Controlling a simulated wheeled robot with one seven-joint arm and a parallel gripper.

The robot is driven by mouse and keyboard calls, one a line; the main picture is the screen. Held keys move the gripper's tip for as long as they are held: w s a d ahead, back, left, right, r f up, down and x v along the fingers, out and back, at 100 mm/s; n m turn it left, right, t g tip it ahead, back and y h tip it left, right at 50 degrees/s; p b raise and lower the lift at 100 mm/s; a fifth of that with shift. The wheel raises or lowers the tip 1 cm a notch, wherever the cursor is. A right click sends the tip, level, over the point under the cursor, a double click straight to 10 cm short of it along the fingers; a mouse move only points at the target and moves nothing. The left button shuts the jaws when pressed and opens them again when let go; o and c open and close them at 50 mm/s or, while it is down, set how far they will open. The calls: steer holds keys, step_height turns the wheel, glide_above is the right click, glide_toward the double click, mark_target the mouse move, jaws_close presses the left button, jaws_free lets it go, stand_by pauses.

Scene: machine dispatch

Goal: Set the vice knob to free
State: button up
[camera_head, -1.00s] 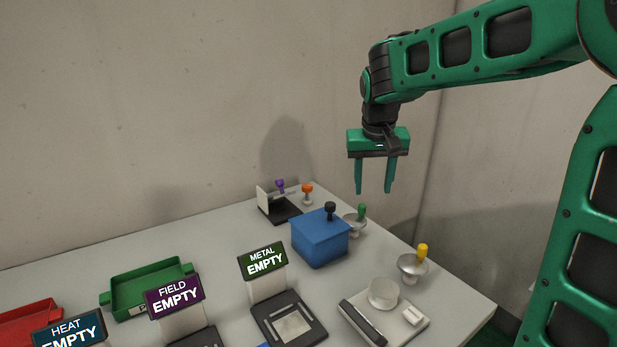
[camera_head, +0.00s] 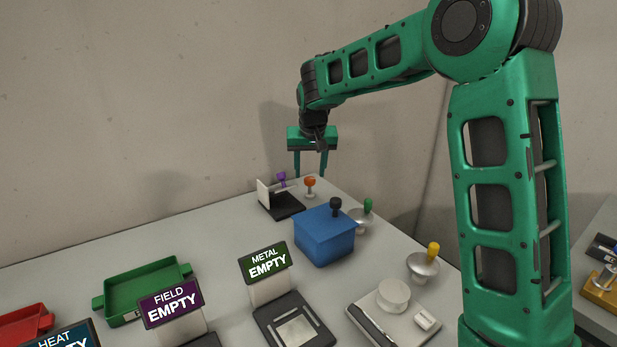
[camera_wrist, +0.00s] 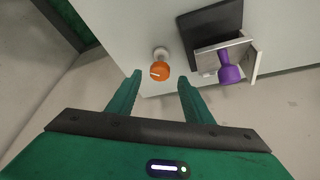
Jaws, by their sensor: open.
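An orange knob (camera_head: 310,181) on a pale round base stands at the back of the table. In the wrist view the orange knob (camera_wrist: 159,71) shows from above with a white line on its top. Beside it is the vice-like fixture (camera_head: 288,206), with a black base, white upright plates and a purple handle (camera_head: 281,179); the fixture (camera_wrist: 213,22) and purple handle (camera_wrist: 229,70) also show in the wrist view. My gripper (camera_head: 310,175) is open above the orange knob, pointing down. In the wrist view the knob appears between the fingertips of my gripper (camera_wrist: 160,78), with nothing held.
A blue box (camera_head: 322,240) with a black knob stands in front of the fixture. Green (camera_head: 367,206) and yellow (camera_head: 433,249) knobs stand to the right. A green tray (camera_head: 150,291) and a METAL sign (camera_head: 264,263) are nearer. A wall (camera_head: 130,100) rises behind the table.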

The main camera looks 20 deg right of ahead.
mark_target(310, 186)
steer(key=shift+x, duration=1.35)
steer(key=c, duration=1.1)
steer(key=shift+o, duration=0.2)
steer(key=shift+d+n, duration=0.1)
steer(key=shift+n, duration=0.3)
steer(key=n+y, duration=0.1)
steer(key=n, duration=0.2)
steer(key=shift+d+y, duration=0.15)
steer(key=shift+y, duration=0.15)
steer(key=shift+d+n+g+y, duration=0.1)
steer(key=shift+n+g+y, duration=0.35)
steer(key=shift+n, duration=1.55)
steer(key=shift+y, duration=0.25)
